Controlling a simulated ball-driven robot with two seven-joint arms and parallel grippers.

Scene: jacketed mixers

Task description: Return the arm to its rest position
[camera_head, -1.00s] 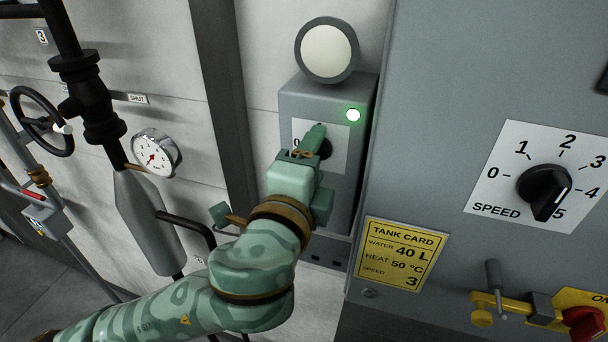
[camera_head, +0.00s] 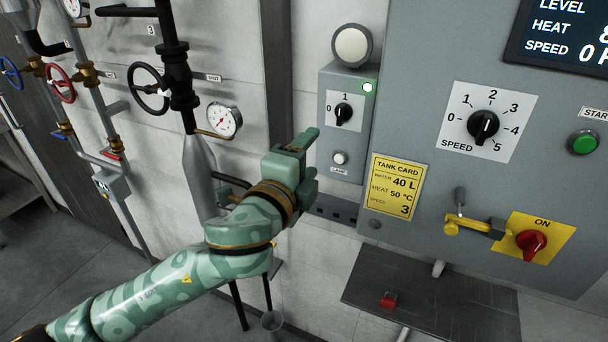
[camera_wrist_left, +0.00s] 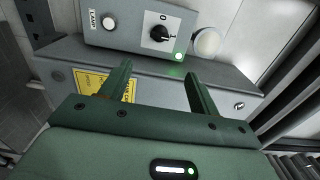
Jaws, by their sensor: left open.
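My left arm comes in from the lower left in the head view. Its green gripper (camera_head: 304,152) is open and empty, left of the small grey switch box (camera_head: 330,128) and apart from its black knob (camera_head: 343,112). The left wrist view shows both fingers (camera_wrist_left: 158,84) spread with nothing between them, and the knob (camera_wrist_left: 160,34) clear beyond the tips. A green light (camera_head: 368,87) glows on the box, and a pale round lamp (camera_head: 352,45) sits above it. My right gripper is in neither view.
The large grey panel (camera_head: 420,130) with a speed dial (camera_head: 483,127) and yellow tank card (camera_head: 394,187) is at the right. Pipes, a black handwheel (camera_head: 150,89) and a gauge (camera_head: 222,120) stand behind my arm. A dark shelf (camera_head: 450,312) juts out below the panel.

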